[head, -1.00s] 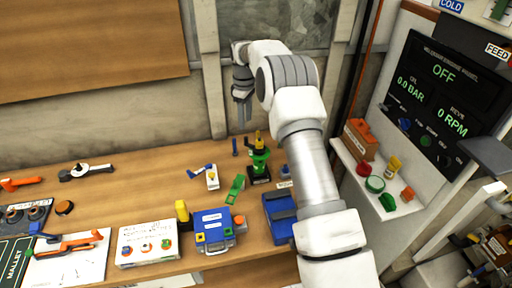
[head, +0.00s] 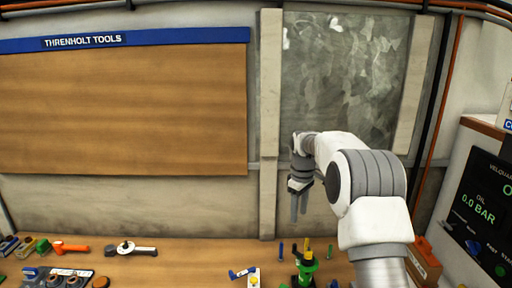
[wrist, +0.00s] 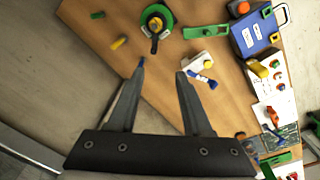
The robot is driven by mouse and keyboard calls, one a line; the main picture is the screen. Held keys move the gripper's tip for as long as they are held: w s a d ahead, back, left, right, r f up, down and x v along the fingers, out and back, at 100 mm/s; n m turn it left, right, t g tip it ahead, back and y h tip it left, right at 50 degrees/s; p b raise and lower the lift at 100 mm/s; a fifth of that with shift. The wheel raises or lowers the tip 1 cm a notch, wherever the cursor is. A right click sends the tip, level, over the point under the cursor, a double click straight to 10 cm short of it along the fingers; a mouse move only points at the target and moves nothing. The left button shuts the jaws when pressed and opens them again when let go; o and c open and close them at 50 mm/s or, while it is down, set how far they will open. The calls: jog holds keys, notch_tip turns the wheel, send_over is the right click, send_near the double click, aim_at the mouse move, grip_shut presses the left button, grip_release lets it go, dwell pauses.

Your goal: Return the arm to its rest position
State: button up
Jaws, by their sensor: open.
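My white and grey arm (head: 372,215) reaches up from the lower right of the head view. My gripper (head: 299,218) hangs from its bent wrist, pointing down over the bench, in front of the wall post. In the wrist view my gripper (wrist: 161,69) shows two dark fingers spread apart, with nothing between them. Below it, the wooden bench (wrist: 155,95) holds a green round-based tool (wrist: 155,20), clear of the fingers. The same green tool (head: 306,268) stands under the gripper in the head view.
On the bench are a blue box (wrist: 256,33), a white-and-blue part (wrist: 199,62) and a green piece (wrist: 206,32). An orange-handled tool (head: 70,247) lies at the left. A dark panel (head: 478,215) stands at right. Open air surrounds the gripper.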

jog(key=s+r+m+t+b, duration=0.1)
jog(key=s+r+m+b, duration=0.1)
jog(key=s+r, duration=0.6)
jog(key=s+r+m+t+b, duration=0.15)
jog(key=s+r, duration=0.35)
jog(key=s, duration=0.6)
jog(key=s+f+m+t+b, duration=0.1)
jog(key=s+f+m, duration=0.1)
jog(key=s, duration=0.8)
jog(key=s+f+m+t+b, duration=0.1)
jog(key=s+f+m, duration=0.2)
jog(key=s, duration=0.8)
jog(key=shift+f+m, duration=0.35)
jog(key=shift+f, duration=0.55)
dwell(0.3)
